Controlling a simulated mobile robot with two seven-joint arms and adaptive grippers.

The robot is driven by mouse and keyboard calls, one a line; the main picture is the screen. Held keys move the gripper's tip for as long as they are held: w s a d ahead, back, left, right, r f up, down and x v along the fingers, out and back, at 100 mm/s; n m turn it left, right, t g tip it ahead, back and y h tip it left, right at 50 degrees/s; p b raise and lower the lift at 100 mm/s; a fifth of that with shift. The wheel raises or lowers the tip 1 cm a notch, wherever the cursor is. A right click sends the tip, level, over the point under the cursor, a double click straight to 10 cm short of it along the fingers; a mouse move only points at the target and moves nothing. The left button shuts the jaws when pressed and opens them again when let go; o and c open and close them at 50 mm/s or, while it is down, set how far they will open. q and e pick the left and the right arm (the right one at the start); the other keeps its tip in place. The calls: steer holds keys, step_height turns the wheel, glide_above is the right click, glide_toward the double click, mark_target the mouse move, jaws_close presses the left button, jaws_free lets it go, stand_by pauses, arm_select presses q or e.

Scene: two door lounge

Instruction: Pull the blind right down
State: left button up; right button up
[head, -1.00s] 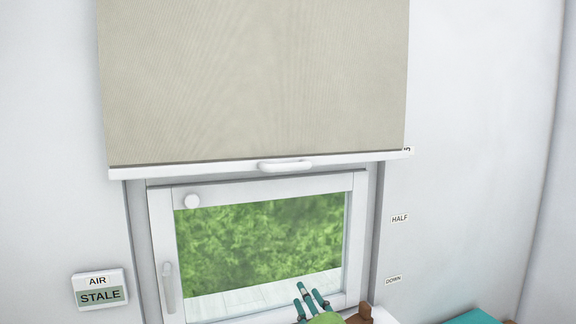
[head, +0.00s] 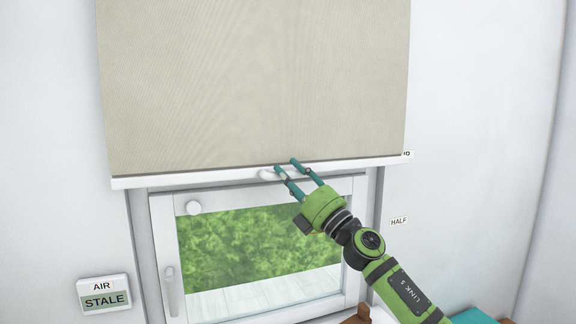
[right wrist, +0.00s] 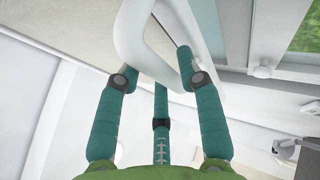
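The beige blind (head: 250,80) hangs over the upper part of the window. Its white bottom bar (head: 180,178) is about level with the partly hidden top label (head: 407,154). A white handle (head: 267,175) sits on the bar, its right part hidden by my fingers. My right gripper (head: 285,168) is at the handle with its teal fingers apart. In the right wrist view the looped handle (right wrist: 128,40) lies at the spread fingertips; I cannot tell if they touch it. My left gripper is not in view.
The window (head: 250,245) below has a round white knob (head: 194,208) and a lever at its left. A HALF label (head: 398,221) is on the right wall. An air display (head: 104,295) reading STALE is at the lower left. A teal object (head: 474,316) is at the lower right.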

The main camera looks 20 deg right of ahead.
steer(key=shift+w+a+r, duration=0.15)
steer(key=shift+w+r, duration=0.1)
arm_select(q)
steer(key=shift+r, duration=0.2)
